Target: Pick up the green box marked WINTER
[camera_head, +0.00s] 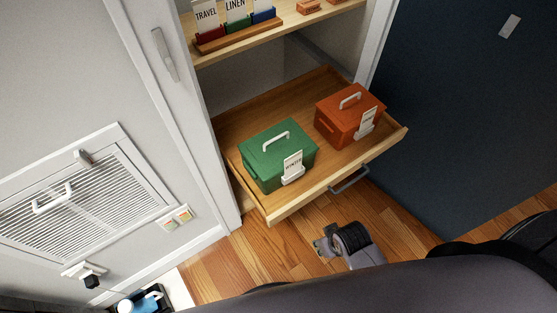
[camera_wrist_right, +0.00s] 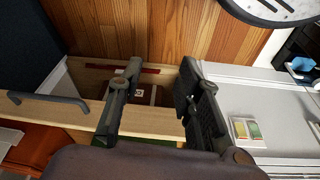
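The green box (camera_head: 270,160) has a white handle on its lid and a white card reading WINTER on its front. It sits at the left of a pulled-out wooden drawer (camera_head: 235,188). My right gripper (camera_head: 322,240) is in front of the drawer, apart from the box, above the wood floor. In the right wrist view its two fingers (camera_wrist_right: 160,78) are spread with nothing held between them. A green strip, likely the box, shows low behind them, mostly hidden by the gripper. My left gripper is not in view.
An orange box (camera_head: 345,118) with a white handle and card stands right of the green one. The drawer has a grey front handle (camera_head: 349,180). A shelf above holds a card rack (camera_head: 240,35). A dark panel (camera_head: 470,110) stands at right, a white frame at left.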

